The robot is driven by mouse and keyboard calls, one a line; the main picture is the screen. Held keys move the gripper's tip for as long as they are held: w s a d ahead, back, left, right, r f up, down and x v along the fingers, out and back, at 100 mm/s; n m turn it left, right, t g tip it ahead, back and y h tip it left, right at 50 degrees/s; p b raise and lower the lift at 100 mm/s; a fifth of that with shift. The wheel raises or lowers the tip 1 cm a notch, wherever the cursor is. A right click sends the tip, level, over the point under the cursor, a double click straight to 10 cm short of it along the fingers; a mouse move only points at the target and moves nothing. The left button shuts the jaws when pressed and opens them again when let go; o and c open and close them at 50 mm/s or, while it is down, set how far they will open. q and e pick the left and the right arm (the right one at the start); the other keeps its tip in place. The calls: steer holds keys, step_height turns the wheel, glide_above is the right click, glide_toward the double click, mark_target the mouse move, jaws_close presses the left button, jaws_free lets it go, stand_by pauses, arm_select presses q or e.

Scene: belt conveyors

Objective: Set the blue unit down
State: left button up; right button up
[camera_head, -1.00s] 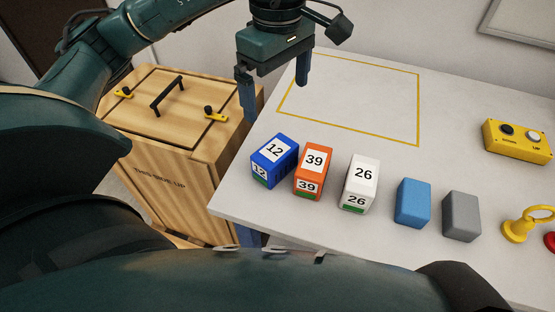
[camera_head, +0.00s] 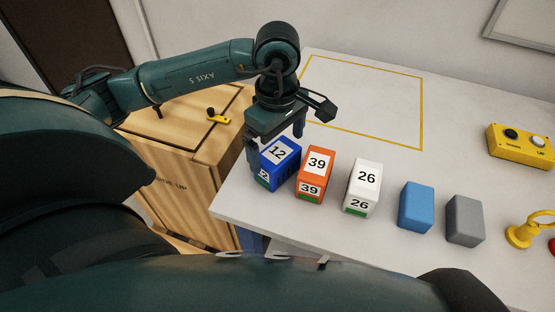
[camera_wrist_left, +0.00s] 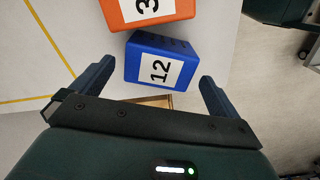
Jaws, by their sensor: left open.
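The blue unit (camera_head: 282,155), labelled 12, stands on the table near its left front corner. In the left wrist view the blue unit (camera_wrist_left: 160,62) lies ahead of and between the open fingers. My left gripper (camera_head: 275,148) is open, with one finger at the unit's left side and the other behind it. The left wrist view shows my left gripper (camera_wrist_left: 155,82) empty, with room between each finger and the unit. The lower left of the blue unit is partly covered by a finger in the head view. My right gripper is not in view.
The orange unit (camera_head: 314,173), labelled 39, stands close to the right of the blue one. A white unit (camera_head: 363,187), a light blue block (camera_head: 416,207) and a grey block (camera_head: 465,219) follow in the row. A yellow-outlined area (camera_head: 375,95) behind is empty. A wooden crate (camera_head: 180,180) stands left.

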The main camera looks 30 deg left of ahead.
arm_select(q)
steer(key=shift+f, duration=0.4)
steer(key=shift+c, duration=0.2)
steer(key=shift+r, duration=0.1)
steer(key=c, duration=1.6)
